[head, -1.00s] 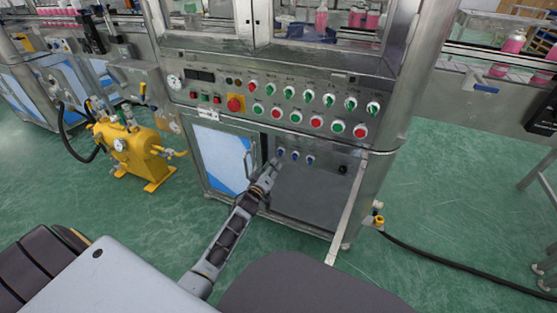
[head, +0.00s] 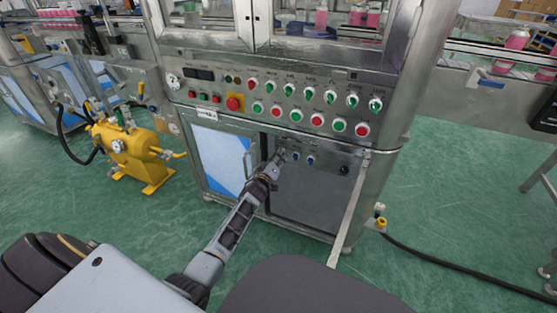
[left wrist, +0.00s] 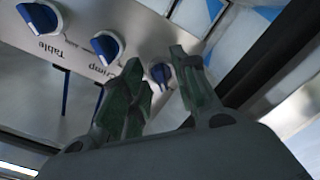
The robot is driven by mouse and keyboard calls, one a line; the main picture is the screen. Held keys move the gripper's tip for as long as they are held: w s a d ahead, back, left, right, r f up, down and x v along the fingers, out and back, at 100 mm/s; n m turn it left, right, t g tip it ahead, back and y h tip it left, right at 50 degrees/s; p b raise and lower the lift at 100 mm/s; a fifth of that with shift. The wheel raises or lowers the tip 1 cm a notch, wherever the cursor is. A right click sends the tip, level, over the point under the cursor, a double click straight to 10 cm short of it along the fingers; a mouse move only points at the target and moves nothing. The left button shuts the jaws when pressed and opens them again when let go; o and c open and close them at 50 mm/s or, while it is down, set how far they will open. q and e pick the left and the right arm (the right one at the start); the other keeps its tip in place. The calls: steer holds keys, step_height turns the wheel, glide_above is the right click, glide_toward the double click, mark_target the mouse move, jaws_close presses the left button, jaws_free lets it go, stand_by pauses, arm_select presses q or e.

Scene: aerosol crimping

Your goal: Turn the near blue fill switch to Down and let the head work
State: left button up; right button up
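Three small blue switches sit in a row on the lower steel panel of the machine. In the left wrist view, upside-down labels read Table at one blue switch (left wrist: 40,17) and Crimp at another blue switch (left wrist: 107,46). The third blue switch (left wrist: 160,73) is at the end of the row; its label is not readable. My left gripper (left wrist: 158,72) is open, with its dark green fingers on either side of this third switch; I cannot tell if they touch it. In the head view, my left gripper (head: 279,158) covers the leftmost switch. My right gripper is not in view.
Above is a panel of red and green knobs with a red emergency button (head: 235,103). A cabinet door with a handle (head: 247,160) is left of the gripper. A yellow pump unit (head: 135,150) stands on the floor at left. A black knob (head: 344,170) is at right.

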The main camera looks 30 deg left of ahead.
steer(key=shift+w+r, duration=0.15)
arm_select(q)
jaws_close()
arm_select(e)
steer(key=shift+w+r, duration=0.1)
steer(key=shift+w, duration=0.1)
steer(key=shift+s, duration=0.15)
